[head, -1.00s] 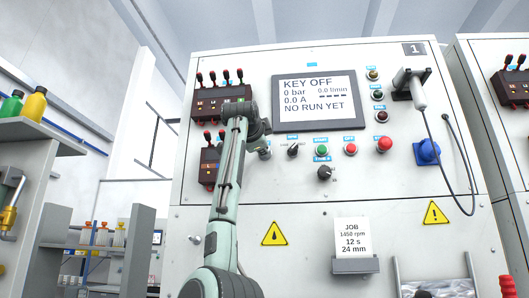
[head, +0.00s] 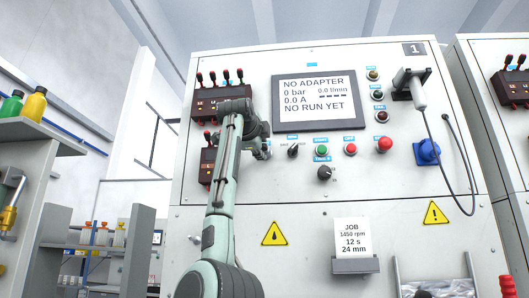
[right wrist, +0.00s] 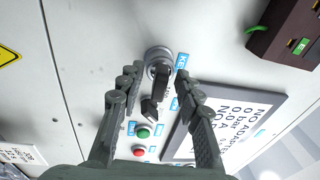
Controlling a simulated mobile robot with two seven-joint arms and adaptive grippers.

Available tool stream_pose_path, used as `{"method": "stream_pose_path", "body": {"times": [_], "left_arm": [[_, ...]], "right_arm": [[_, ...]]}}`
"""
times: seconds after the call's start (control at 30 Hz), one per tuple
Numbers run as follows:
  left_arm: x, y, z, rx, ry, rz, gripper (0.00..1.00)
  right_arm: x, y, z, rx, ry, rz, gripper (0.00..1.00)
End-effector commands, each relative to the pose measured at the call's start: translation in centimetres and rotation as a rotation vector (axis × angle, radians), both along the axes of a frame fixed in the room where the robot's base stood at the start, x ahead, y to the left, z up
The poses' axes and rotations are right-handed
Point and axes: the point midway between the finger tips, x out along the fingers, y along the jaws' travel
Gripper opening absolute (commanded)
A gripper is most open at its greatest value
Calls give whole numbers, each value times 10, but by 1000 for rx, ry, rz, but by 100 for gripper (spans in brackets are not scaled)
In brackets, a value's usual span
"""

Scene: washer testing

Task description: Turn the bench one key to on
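Bench one (head: 420,165), marked 1, has a screen (head: 314,97) reading "NO ADAPTER", "0 bar", "0.0 A" and "NO RUN YET". In the right wrist view the key switch (right wrist: 158,60) is a round metal lock with a black key (right wrist: 161,77) standing out of it. My right gripper (right wrist: 159,73) has its fingers apart, one on either side of the key, with gaps visible. In the head view my right gripper (head: 260,145) is in front of the panel, left of the selector, and mostly hides the key switch. My left gripper is in neither view.
A black selector (head: 293,150), a green button (head: 321,151), red buttons and a lower knob (head: 325,173) sit close right of the gripper. Red-lever breaker boxes (head: 205,104) are at left. A handheld device (head: 416,90) with a cable hangs at right.

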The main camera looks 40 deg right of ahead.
Motion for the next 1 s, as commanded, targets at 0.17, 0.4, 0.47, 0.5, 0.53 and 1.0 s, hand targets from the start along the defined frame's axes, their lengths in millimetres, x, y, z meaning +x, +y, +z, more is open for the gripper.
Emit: {"method": "stream_pose_path", "body": {"times": [0.17, 0.4, 0.47, 0.5, 0.53, 1.0], "left_arm": [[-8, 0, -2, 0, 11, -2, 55], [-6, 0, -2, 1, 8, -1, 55], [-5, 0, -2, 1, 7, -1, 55], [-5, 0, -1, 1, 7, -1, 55], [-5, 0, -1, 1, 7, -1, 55], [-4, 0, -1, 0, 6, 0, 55]], "right_arm": [[0, 0, 0, -1, 1, 0, 34], [-13, 22, -2, -1, -2, 2, 34], [-20, 33, -3, -2, -2, 2, 34], [-25, 40, -5, -2, -2, 2, 34], [-29, 46, -5, -2, -4, 2, 34], [-66, 98, -12, 0, 0, 1, 34]]}}
